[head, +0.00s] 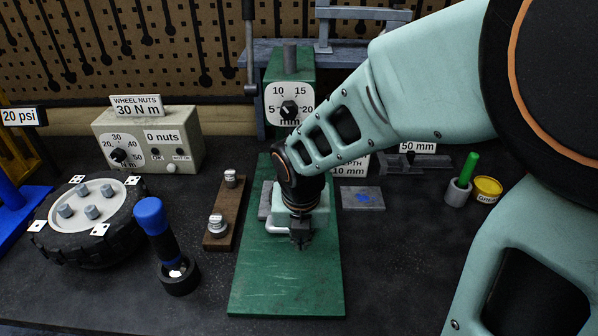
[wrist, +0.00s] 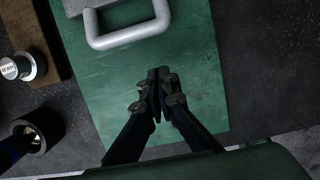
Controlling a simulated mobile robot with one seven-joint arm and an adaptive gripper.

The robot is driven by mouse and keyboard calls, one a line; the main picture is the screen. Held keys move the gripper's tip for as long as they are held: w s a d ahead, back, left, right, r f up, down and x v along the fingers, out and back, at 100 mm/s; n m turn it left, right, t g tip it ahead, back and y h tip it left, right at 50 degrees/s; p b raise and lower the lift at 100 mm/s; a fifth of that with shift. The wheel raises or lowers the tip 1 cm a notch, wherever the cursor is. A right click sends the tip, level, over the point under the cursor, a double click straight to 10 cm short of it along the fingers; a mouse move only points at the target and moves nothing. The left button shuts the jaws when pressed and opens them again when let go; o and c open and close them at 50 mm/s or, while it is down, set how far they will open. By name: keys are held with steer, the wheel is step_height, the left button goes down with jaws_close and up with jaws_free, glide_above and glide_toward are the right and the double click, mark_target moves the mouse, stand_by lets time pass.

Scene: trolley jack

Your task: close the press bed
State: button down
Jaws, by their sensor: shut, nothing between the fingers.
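The green press stands in the middle of the bench, with its base plate (head: 285,290) reaching toward the front and a dial (head: 289,105) on its column. The grey press bed (head: 265,200) sits on the base, mostly hidden behind my arm. Its pale U-shaped handle (wrist: 128,38) shows at the top of the wrist view, and part of the handle shows in the head view (head: 275,229). My gripper (head: 300,243) is shut and empty above the green base. In the wrist view its fingertips (wrist: 160,78) are just on the front side of the handle, apart from it in the picture.
A brown strip with metal weights (head: 222,215) lies left of the base. A blue-handled tool in a black cup (head: 165,250), a wheel (head: 92,220) and a wheel-nuts box (head: 150,140) are farther left. Right are a grey plate (head: 362,198), a green-handled tool (head: 468,168) and a yellow tub (head: 487,188).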

steer(key=shift+w+f+b, duration=0.3)
steer(key=shift+f+b, duration=0.05)
steer(key=shift+f, duration=0.3)
steer(key=w+b, duration=0.1)
steer(key=w, duration=0.2)
steer(key=shift+d+f, duration=0.1)
steer(key=shift+f, duration=0.05)
steer(key=shift+w, duration=0.2)
steer(key=shift+w, duration=0.1)
steer(key=shift+w+r, duration=0.2)
steer(key=shift+w, duration=0.1)
steer(key=shift+w+p, duration=0.75)
steer(key=shift+w, duration=1.1)
steer(key=shift+s, duration=0.15)
